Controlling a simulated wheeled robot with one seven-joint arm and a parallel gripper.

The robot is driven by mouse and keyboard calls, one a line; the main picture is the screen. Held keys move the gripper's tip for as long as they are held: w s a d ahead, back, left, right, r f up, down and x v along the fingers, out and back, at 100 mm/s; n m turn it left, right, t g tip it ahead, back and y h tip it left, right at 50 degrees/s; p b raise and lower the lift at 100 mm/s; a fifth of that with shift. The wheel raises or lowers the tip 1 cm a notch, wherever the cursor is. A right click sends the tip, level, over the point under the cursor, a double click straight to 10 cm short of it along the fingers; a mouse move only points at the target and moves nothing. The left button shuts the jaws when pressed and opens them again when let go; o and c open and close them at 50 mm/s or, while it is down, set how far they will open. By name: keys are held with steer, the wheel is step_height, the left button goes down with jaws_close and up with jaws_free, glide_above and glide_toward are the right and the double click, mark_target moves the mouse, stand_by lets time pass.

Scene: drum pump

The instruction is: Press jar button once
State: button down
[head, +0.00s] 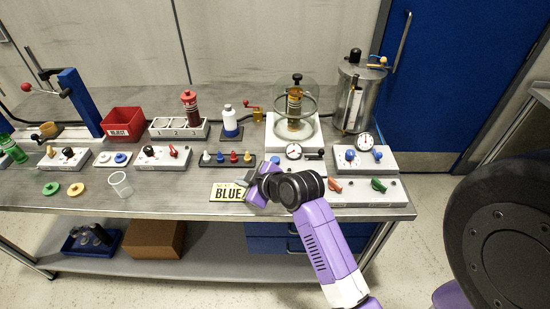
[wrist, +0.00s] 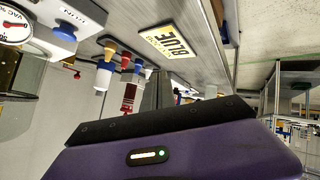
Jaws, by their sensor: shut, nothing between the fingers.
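The glass bell jar (head: 309,84) stands on a white base (head: 288,124) at the back of the bench, with an amber item inside. A round gauge (head: 293,151) is on the base's front. In the wrist view, a blue round button (wrist: 64,32) sticks out of a white housing (wrist: 85,12), beside a vacuum gauge (wrist: 14,30). My gripper (head: 271,166) is low over the bench, just in front of the jar's base. It is shut and empty. The wrist view shows the purple gripper body; the fingertips are hard to make out, and contact with the button cannot be told.
A yellow BLUE sign (head: 227,192) lies left of my gripper. A rack of coloured pegs (head: 234,162) stands behind it. A panel with red and green knobs (head: 365,192) is at the right; a gauge box (head: 362,158) is behind that. The metal tank (head: 355,98) stands at the back right.

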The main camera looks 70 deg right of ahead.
steer(key=d+r+n, duration=0.1)
steer(key=d+r, duration=0.3)
steer(key=d, duration=0.5)
step_height(320, 180, up, 4)
steer(key=n+g, duration=0.2)
glide_above(277, 160)
steer(key=shift+s+a, duration=0.1)
step_height(277, 160, down, 7)
steer(key=b, duration=0.5)
steer(key=shift+b, duration=0.4)
steer(key=shift+f+b, duration=0.5)
steer(key=shift+f, duration=0.35)
steer(key=shift+f, duration=0.1)
steer(key=shift+f, duration=0.3)
